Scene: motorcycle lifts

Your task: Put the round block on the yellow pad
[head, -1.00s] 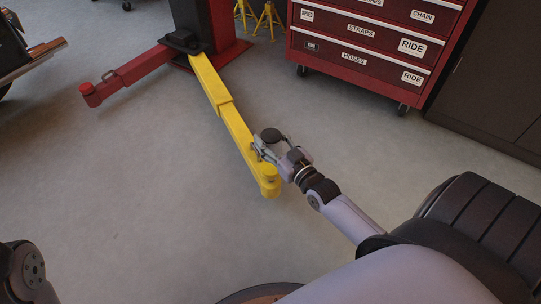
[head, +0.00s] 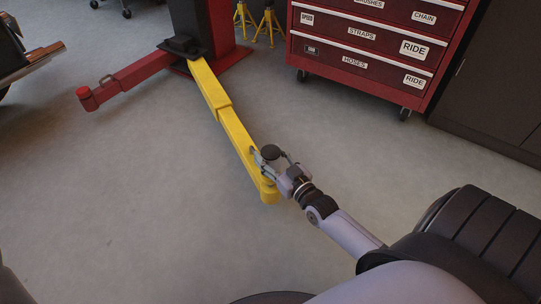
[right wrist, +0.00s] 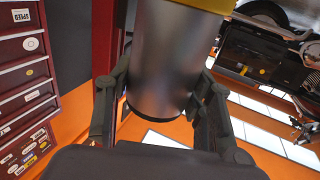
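In the right wrist view the block (right wrist: 162,55) fills the space between the two dark fingers, one on each side. The yellow lift arm (head: 238,133) runs from the post toward me. Its yellow end (head: 268,194) lies just below my right gripper in the head view; the gripper hides most of the pad there. The block appears over the arm near this end; I cannot tell whether it touches. My left gripper is out of view.
A red lift arm (head: 125,79) reaches left from the dark red post (head: 222,30). A red tool cabinet (head: 365,55) and dark cupboard (head: 490,85) stand at the back right. Yellow stands (head: 268,25) are behind. The grey floor (head: 120,190) left of the yellow arm is clear.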

